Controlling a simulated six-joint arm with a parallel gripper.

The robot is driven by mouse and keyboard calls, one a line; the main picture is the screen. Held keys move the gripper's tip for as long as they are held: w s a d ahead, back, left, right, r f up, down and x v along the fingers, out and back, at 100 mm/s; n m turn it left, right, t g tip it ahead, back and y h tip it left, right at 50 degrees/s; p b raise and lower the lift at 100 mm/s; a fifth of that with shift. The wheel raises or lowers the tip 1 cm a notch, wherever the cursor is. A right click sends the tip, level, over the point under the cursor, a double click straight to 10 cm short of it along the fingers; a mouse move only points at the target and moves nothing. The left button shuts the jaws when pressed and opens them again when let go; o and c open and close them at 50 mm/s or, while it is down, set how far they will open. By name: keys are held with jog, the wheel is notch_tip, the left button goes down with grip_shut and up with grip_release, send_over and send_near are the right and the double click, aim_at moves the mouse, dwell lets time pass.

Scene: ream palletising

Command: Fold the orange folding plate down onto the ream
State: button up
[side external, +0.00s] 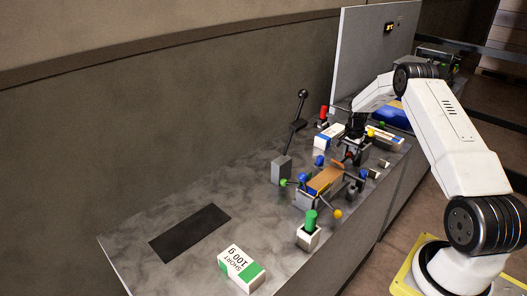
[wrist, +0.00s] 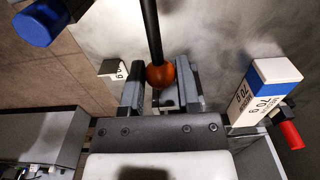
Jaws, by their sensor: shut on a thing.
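My gripper (wrist: 161,92) is shut on an orange ball knob (wrist: 160,75) at the end of a black rod, with a finger on each side of the ball in the wrist view. In the side view my gripper (side external: 353,142) is just beyond the grey fixture (side external: 307,199). An orange-brown slab (side external: 326,179) lies on this fixture, slightly tilted in the picture; I cannot tell whether it is the folding plate or the wrapped ream. The joint between the rod and the plate is not clear in either view.
Blue (side external: 319,160), green (side external: 283,183) and yellow (side external: 338,214) ball knobs surround the fixture. A black lever (side external: 298,112) stands behind it. A green-white box (side external: 241,268) and a black mat (side external: 190,232) are at the near left, with bare table between. A blue-white box (wrist: 265,90) stands right of my gripper.

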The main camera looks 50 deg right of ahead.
aim_at(346, 158)
jog(key=shift+r, duration=0.2)
jog(key=shift+a+r, duration=0.3)
jog(key=shift+r, duration=0.35)
jog(key=shift+a+r, duration=0.6)
jog(key=shift+r, duration=0.1)
jog(key=shift+a, duration=0.1)
jog(key=shift+a+r, duration=0.2)
jog(key=shift+r, duration=0.05)
jog(key=shift+a+r, duration=0.2)
jog(key=shift+r, duration=0.05)
grip_shut()
jog(key=shift+r, duration=0.1)
